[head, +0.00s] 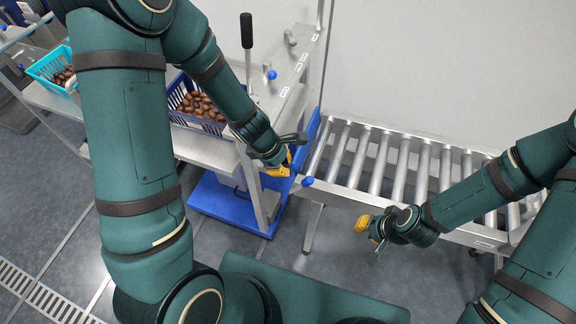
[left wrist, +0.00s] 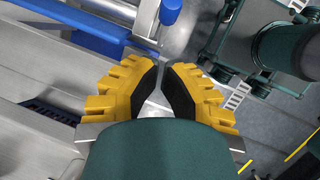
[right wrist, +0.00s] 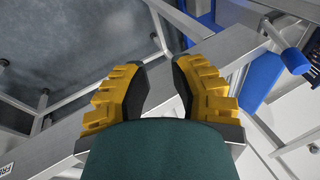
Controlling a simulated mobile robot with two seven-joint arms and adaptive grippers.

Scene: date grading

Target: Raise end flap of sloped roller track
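A blue end flap (head: 318,140) stands at the left end of the roller track (head: 400,160). A blue knob (head: 307,181) sits at the near corner of that end. My left gripper (head: 283,168) is beside the flap, left of the knob. In the left wrist view its fingers (left wrist: 163,68) have a narrow gap with nothing between them; the knob (left wrist: 171,12) is just beyond the tips. My right gripper (head: 368,232) is open and empty, in front of the track's near rail. The right wrist view shows the knob (right wrist: 292,60) and blue panel (right wrist: 262,82) apart from its fingers (right wrist: 159,66).
A steel bench to the left bears a blue crate (head: 176,103) of dates and a teal crate (head: 40,66). A black-handled lever (head: 247,45) stands behind the blue crate. A blue base (head: 230,205) lies below the bench.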

